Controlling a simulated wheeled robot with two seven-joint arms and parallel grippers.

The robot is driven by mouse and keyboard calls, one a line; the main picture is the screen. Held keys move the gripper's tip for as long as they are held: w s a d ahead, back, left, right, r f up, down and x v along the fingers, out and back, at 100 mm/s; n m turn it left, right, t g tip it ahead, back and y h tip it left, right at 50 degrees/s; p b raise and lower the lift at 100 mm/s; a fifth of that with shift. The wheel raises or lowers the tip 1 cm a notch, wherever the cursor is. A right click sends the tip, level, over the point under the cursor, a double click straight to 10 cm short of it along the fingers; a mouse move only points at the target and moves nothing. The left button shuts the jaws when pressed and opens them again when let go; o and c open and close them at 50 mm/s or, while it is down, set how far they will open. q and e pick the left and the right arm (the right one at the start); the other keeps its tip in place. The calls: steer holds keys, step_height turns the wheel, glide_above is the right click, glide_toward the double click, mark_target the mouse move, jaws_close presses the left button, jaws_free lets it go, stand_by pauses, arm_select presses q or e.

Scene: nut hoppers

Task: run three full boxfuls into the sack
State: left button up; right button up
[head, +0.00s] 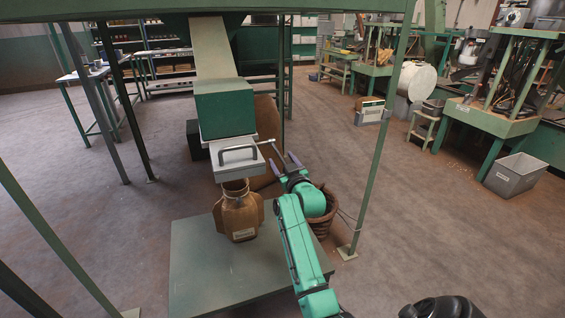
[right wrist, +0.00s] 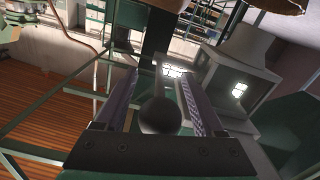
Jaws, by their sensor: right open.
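The brown sack (head: 239,214) stands upright on a green table (head: 200,268), its neck under a grey metal box (head: 232,168) with a dark handle on its front. A green housing (head: 224,108) sits above that box, fed by a sloping pale chute (head: 214,48). A thin lever (head: 266,142) sticks out at the right of the box. My right gripper (head: 281,162) is open beside the lever's end. In the right wrist view, a dark round knob (right wrist: 160,116) lies between its two spread fingers (right wrist: 157,80); contact cannot be told. The sack's contents are hidden. My left gripper is out of view.
Green frame posts (head: 377,130) stand on both sides of the table. A brown basket (head: 321,208) sits behind my right arm. Benches with machines (head: 500,118) and a grey bin (head: 514,174) stand at the right.

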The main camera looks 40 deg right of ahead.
jaws_close()
stand_by(1.4)
